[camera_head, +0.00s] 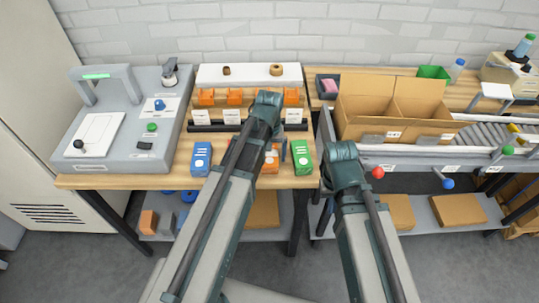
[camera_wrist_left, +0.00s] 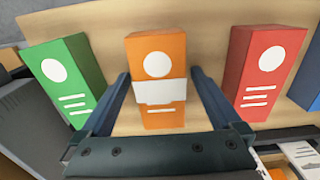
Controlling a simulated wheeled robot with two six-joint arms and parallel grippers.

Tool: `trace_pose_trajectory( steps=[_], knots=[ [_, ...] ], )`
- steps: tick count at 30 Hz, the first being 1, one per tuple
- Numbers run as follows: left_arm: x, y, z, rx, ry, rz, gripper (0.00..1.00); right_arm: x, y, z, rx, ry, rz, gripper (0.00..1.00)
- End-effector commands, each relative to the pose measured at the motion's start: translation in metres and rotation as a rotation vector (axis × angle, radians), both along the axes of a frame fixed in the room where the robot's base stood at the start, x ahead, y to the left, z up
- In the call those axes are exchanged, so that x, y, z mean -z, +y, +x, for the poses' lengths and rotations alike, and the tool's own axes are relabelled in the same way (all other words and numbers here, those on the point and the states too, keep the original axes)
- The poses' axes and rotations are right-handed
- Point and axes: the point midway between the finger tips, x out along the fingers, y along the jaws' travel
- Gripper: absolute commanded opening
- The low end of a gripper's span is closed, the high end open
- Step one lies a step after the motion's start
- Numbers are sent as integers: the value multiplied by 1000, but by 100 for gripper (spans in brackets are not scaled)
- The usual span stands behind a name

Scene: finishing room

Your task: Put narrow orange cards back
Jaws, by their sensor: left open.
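An orange card box (camera_head: 270,165) with a white circle and lines stands on the front of the wooden bench, partly hidden by my left arm. In the left wrist view the orange box (camera_wrist_left: 157,50) lies between the two fingers of my left gripper (camera_wrist_left: 162,100), with a white band across its front. The left gripper is open, one finger on each side, and I see no clear contact.
A green box (camera_head: 302,157) stands right of the orange one; a blue box (camera_head: 201,158) and a red box (camera_wrist_left: 267,65) stand to its left in the head view. A grey machine (camera_head: 110,125) fills the bench's left. An open cardboard box (camera_head: 375,112) stands on the right.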

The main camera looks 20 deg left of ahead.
Motion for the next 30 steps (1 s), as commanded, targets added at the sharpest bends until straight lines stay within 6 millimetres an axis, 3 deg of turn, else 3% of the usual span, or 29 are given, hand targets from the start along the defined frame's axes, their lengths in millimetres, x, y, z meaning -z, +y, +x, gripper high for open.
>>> trace_pose_trajectory(
  steps=[11,30],
  knots=[
    [-25,0,0,0,0,0,98,-25,0,0,0,0,0,0],
    [-116,0,0,0,0,0,98,-116,0,0,0,0,0,0]
  ],
)
